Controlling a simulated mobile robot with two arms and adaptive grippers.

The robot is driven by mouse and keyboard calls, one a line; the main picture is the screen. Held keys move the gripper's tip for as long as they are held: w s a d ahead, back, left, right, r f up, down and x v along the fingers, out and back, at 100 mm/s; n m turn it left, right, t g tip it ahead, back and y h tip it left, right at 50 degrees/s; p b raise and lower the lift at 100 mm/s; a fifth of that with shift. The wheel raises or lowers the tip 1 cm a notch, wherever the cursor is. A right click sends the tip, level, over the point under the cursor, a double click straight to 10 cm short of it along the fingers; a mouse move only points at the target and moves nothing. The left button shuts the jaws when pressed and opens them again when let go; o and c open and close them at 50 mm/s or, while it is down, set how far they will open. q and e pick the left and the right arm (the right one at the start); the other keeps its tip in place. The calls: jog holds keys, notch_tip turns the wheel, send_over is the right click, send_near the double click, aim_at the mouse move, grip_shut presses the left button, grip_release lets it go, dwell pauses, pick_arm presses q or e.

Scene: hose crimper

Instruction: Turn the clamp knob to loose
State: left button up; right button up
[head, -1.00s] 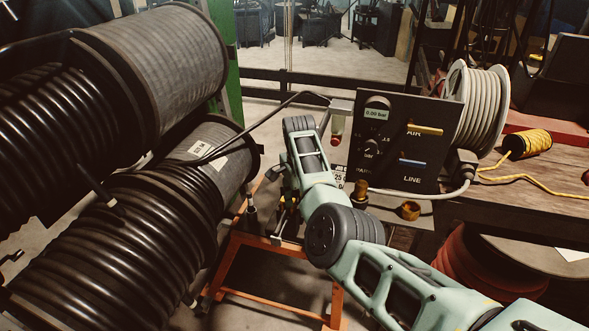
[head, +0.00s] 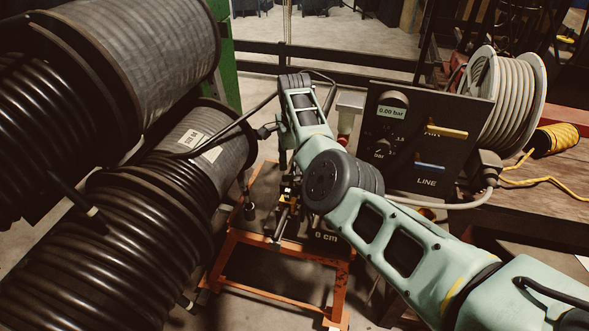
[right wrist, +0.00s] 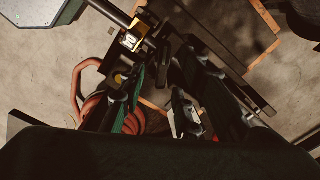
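My right arm reaches in from the right in the head view, over the orange-legged stand (head: 232,243). My right gripper (head: 288,184) points down at small dark and metal fittings above the stand; it is small and partly hidden there. In the right wrist view, my right gripper (right wrist: 168,88) shows as dark finger parts among dark fittings, and its opening is unclear. I cannot clearly make out the clamp knob in either view. My left gripper is out of view.
Large black hose reels (head: 110,262) fill the left side. A black control panel (head: 435,120) with a 0.00 bar display stands right of my arm. A pale hose reel (head: 512,100) and a yellow cord spool (head: 555,139) are on the right. Orange coils (right wrist: 95,105) show beneath the fittings.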

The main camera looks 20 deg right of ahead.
jog(key=shift+f, duration=0.65)
jog(key=shift+w+f, duration=0.15)
jog(key=shift+f, duration=0.2)
jog(key=shift+c, duration=0.3)
jog(key=shift+f, duration=0.1)
jog(key=c, duration=0.4)
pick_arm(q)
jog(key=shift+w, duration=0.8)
pick_arm(e)
grip_shut()
